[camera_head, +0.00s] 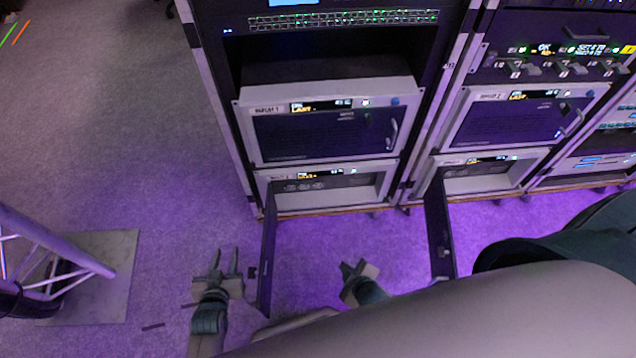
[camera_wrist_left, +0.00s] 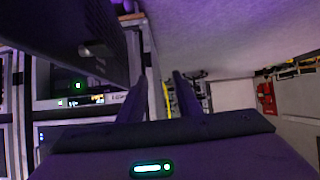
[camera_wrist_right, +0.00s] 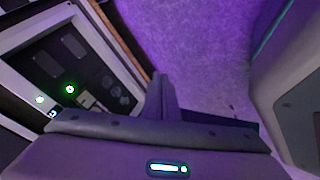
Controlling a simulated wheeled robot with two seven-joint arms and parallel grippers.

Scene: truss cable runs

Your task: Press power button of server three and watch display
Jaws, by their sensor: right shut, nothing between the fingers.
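Two lower servers stand with front doors swung down or out: the lower left server (camera_head: 375,192) and the lower right server (camera_head: 490,184). Their labels are too small to read, so I cannot tell which is server three. Each has a small lit display strip, the left one's display (camera_head: 322,174) showing yellow text. In the right wrist view an open server front (camera_wrist_right: 92,60) shows a green-lit round button (camera_wrist_right: 70,89). My left gripper (camera_head: 226,256) is open and empty, left of the left open door. My right gripper (camera_head: 352,265) is shut and empty, between the two open doors.
The left open door (camera_head: 268,250) and right open door (camera_head: 439,230) stick out toward me. Upper servers (camera_head: 325,135) and (camera_head: 500,122) are closed. A truss (camera_head: 50,245) stands on a plate at left.

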